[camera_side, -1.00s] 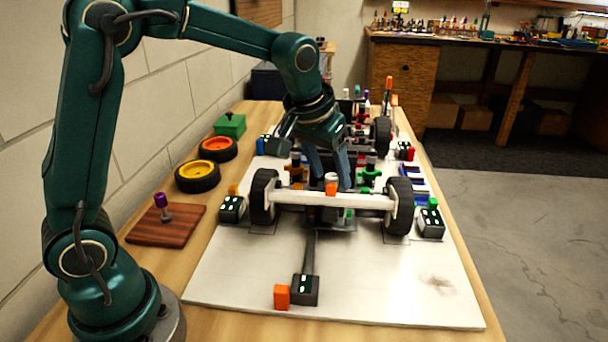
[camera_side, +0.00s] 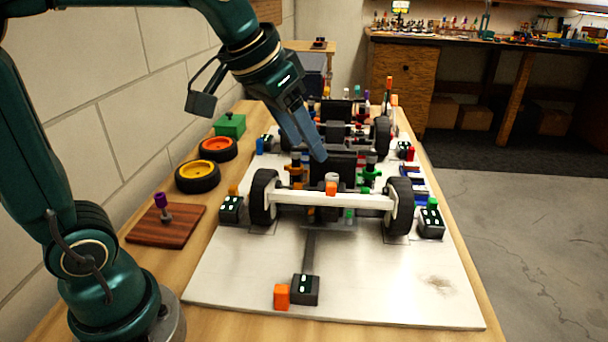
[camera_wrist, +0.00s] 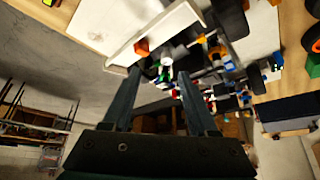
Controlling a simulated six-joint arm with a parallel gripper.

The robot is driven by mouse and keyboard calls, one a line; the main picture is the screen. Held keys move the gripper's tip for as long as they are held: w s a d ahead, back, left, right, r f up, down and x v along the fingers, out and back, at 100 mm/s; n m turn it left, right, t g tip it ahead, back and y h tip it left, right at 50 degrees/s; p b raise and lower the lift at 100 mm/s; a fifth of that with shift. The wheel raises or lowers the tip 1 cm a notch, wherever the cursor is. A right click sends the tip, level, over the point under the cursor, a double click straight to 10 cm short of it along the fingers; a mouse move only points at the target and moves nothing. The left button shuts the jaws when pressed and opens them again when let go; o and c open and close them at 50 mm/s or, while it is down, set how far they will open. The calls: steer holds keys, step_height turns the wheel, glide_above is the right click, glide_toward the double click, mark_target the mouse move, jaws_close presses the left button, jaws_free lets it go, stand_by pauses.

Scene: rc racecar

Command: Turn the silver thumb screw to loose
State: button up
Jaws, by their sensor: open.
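The racecar's white front bar (camera_side: 290,197) lies between two black front wheels. A small silver cap (camera_side: 332,177), which looks like the thumb screw, sits above an orange block (camera_side: 331,189) at the bar's middle. In the wrist view a silver cylinder (camera_wrist: 167,52) shows beside the orange block (camera_wrist: 141,47). My gripper (camera_side: 314,157) is tilted, its fingers slanting down to the right over the front of the car, just behind and above the cap. In the wrist view my gripper (camera_wrist: 158,72) is open, with nothing between its fingers. Contact with the car cannot be told.
Orange and green posts flank the car's middle. Black blocks with white marks (camera_side: 231,208) stand near the wheels, and one (camera_side: 305,290) lies in front. Loose wheels (camera_side: 198,176), a green box (camera_side: 230,125) and a wooden board (camera_side: 166,225) are at left. The white mat's front is mostly clear.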

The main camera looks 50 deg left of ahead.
steer(key=s+d+f, duration=0.1)
steer(key=s+f, duration=0.5)
steer(key=s, duration=0.7)
steer(key=w+d+f+n+g, duration=0.1)
steer(key=d+f+n+g, duration=0.1)
steer(key=f+n, duration=0.1)
steer(key=w+d+f+n+g, duration=0.1)
steer(key=f+n+g, duration=0.1)
steer(key=f+n, duration=0.1)
steer(key=w+d+f+n+g, duration=0.1)
steer(key=d+f+n, duration=0.1)
steer(key=f+n, duration=0.1)
steer(key=shift+w+d+f+g, duration=0.2)
steer(key=shift+w+d+g, duration=0.1)
steer(key=shift+w+g, duration=0.1)
steer(key=shift+s+f, duration=0.1)
steer(key=shift+f, duration=2.55)
steer(key=shift+r, duration=0.1)
